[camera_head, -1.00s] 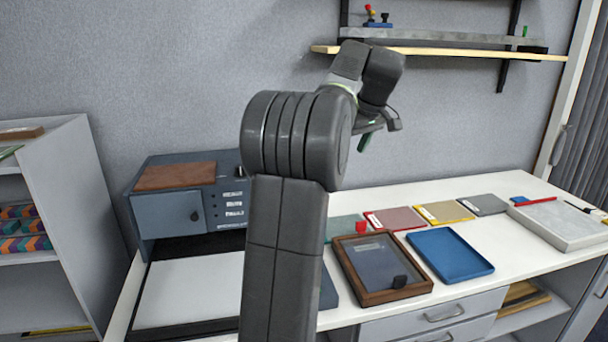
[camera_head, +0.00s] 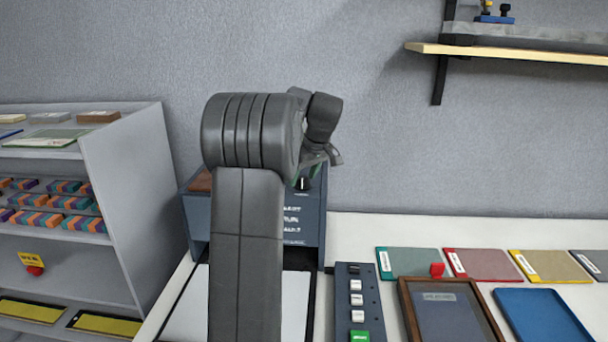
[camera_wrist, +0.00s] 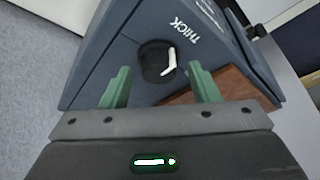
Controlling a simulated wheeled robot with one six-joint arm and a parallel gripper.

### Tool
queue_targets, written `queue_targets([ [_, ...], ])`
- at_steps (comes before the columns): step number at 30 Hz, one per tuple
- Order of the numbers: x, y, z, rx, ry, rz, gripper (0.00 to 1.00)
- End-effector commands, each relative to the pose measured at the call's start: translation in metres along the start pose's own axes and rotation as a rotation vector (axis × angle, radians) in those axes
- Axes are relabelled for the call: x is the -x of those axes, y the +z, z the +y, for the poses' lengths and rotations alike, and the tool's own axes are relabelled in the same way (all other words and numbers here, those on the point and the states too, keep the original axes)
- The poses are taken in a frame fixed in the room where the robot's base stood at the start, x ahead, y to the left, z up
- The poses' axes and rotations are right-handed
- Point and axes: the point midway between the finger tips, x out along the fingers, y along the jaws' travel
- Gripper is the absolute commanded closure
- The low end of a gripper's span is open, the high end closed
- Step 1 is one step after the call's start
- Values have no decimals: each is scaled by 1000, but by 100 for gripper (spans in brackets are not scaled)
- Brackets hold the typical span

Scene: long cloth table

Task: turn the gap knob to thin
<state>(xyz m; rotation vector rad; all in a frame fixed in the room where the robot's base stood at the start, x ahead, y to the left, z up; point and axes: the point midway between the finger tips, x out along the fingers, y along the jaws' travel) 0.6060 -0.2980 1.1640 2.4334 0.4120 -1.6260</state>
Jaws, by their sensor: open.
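The gap knob (camera_wrist: 154,60) is a round black knob with a white pointer on its right side, on the dark blue machine (camera_wrist: 100,62). The word THICK is printed beyond it, up and to the right; no "thin" label is readable. My gripper (camera_wrist: 160,70) is open, its green fingers one on each side of the knob in the wrist view; I cannot tell whether they touch it. In the head view my gripper (camera_head: 304,178) is small and partly hidden by my arm, in front of the machine's upper panel (camera_head: 291,240).
A brown pad (camera_wrist: 232,88) lies on the machine. A button strip (camera_head: 345,300) with white and green buttons is right of it. Folders, a wood-framed tray (camera_head: 408,310) and a blue tray (camera_head: 540,318) are farther right. A shelf unit (camera_head: 140,190) stands left; a wall shelf (camera_head: 500,53) hangs upper right.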

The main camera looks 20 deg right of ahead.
Motion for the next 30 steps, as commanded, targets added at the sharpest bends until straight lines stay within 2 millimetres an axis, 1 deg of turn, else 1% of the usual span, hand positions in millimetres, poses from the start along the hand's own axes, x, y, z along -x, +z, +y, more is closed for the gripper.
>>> queue_targets([
  [2, 0, 0, 0, 0, 0, 0, 47],
  [6, 0, 0, 0, 0, 0, 0, 74],
  [8, 0, 0, 0, 0, 0, 0, 86],
  [9, 0, 0, 0, 0, 0, 0, 89],
  [16, 0, 0, 0, -14, 6, 0, 89],
  [20, 1, 0, 0, -50, 22, 0, 89],
  [26, 1, -1, -1, -162, 68, 0, 89],
  [30, 1, -2, -2, -273, 114, 1, 89],
])
